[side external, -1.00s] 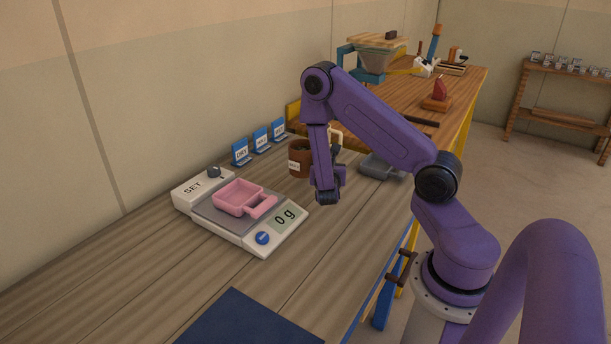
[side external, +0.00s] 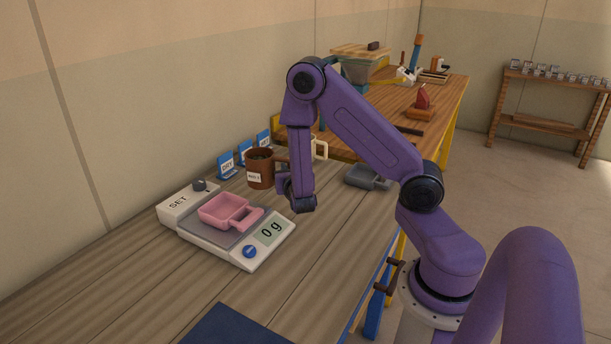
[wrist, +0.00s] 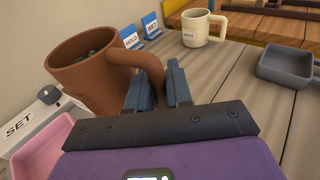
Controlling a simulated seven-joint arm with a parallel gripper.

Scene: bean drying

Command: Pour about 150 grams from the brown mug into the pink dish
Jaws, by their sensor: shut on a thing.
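The brown mug (side external: 260,170) has a white label and dark contents inside. In the wrist view the mug (wrist: 95,75) is near and looks slightly tilted. My gripper (side external: 285,185) is shut on the mug's handle, which shows between the fingers (wrist: 160,90) in the wrist view. The pink dish (side external: 226,212) sits on the scale (side external: 250,260), whose display reads 0 g. The dish appears empty. The mug is behind and to the right of the dish in the side view. The wrist view shows part of the dish (wrist: 38,150) at lower left.
Blue cards (side external: 227,166) stand along the wall behind the mug. A cream mug (wrist: 204,28) and a grey dish (wrist: 286,66) stand to the right. A dark blue mat (side external: 235,326) lies at the front. The board between the mat and scale is clear.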

